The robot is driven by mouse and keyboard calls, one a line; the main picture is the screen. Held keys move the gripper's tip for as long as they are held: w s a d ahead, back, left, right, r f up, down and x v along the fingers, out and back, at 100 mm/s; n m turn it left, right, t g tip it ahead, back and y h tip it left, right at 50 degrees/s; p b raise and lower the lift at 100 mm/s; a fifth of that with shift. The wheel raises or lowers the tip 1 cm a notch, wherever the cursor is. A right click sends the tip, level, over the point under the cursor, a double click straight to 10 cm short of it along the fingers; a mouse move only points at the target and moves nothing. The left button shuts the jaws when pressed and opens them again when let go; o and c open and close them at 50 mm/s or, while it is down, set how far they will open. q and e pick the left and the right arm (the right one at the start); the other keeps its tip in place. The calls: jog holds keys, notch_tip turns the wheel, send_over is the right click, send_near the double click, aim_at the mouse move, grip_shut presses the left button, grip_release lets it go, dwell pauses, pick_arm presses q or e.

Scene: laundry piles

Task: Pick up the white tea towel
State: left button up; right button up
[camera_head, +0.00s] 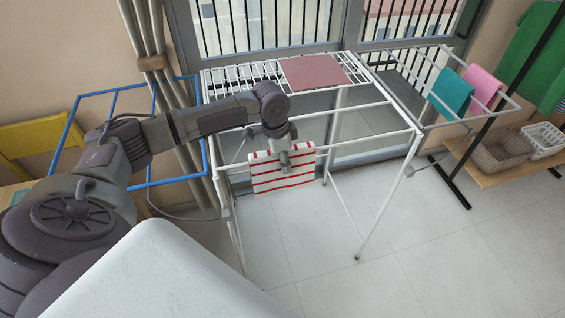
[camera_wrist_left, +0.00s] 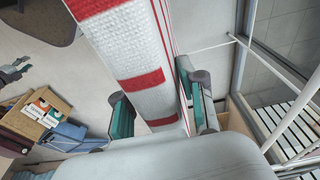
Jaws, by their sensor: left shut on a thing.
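The white tea towel (camera_head: 267,178) has red stripes and hangs at the front of the white drying rack, its top near the front rail. I cannot tell whether it still touches the rail. My left gripper (camera_head: 285,166) comes down from above and is shut on the towel near its upper right part. In the left wrist view the towel (camera_wrist_left: 142,38) runs between the two teal-padded fingers (camera_wrist_left: 160,112).
The white drying rack (camera_head: 390,115) holds a dusty-red cloth (camera_head: 313,72) on its top, with teal (camera_head: 451,91) and pink (camera_head: 483,84) cloths on its right wing. A blue frame (camera_head: 68,130) stands at left. A low bench (camera_head: 478,163) carries baskets at right. The front floor is clear.

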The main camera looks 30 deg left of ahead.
pick_arm(q)
jog(key=shift+r, duration=0.1)
notch_tip(320, 180, up, 18)
jog(key=b, duration=0.2)
dwell(0.3)
